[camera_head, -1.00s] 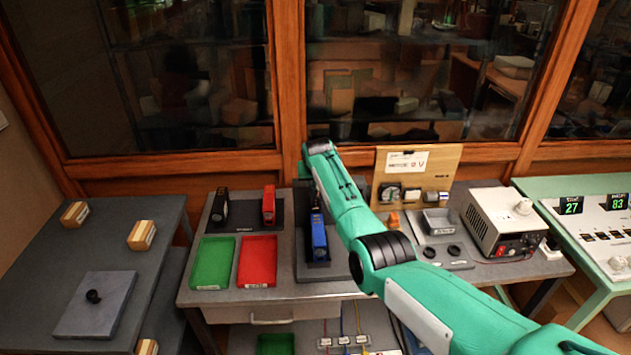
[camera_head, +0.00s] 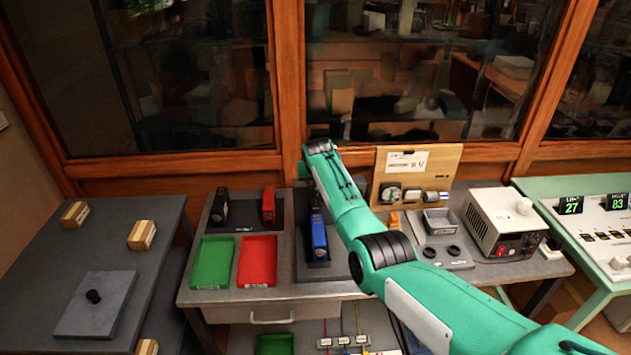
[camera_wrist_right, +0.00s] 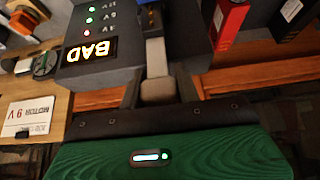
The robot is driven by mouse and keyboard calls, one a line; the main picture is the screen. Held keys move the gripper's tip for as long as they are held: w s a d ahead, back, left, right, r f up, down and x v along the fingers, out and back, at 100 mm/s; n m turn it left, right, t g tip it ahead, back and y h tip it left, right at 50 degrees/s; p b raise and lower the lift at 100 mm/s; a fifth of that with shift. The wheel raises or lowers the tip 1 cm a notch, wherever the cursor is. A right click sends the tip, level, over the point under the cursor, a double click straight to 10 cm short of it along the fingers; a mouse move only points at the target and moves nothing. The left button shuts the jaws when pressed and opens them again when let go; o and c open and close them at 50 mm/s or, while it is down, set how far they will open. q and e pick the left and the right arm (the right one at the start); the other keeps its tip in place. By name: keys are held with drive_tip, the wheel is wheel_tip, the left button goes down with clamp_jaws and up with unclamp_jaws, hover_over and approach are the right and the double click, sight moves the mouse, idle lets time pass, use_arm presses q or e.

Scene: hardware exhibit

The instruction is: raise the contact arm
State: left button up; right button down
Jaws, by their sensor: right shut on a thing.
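My right gripper (camera_wrist_right: 158,92) is shut on the grey end of the contact arm (camera_wrist_right: 157,52), seen in the right wrist view. The contact arm runs to the dark tester (camera_wrist_right: 122,68), whose lit display (camera_wrist_right: 88,50) reads BAD. My right forearm crosses in front and hides most of the tester and the gripper's fingertips there. Whether the contact arm touches the blue block is hidden. My left gripper is not in view.
A black block (camera_head: 220,207) and a red block (camera_head: 268,205) stand left on a dark stand. Green (camera_head: 212,262) and red (camera_head: 257,261) trays lie before them. A wooden motor panel (camera_head: 440,165) and a power supply (camera_head: 503,222) stand right. Wood-framed windows rise behind.

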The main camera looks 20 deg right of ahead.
drive_tip(key=c, duration=1.1)
unclamp_jaws()
drive_tip(key=shift+f, duration=0.1)
drive_tip(key=shift+o, duration=0.5)
drive_tip(key=shift+w+f, duration=0.1)
drive_tip(key=shift+w, duration=0.05)
drive_tip(key=shift+v, duration=0.75)
drive_tip(key=b+v, duration=0.3)
drive_tip(key=v, duration=0.9)
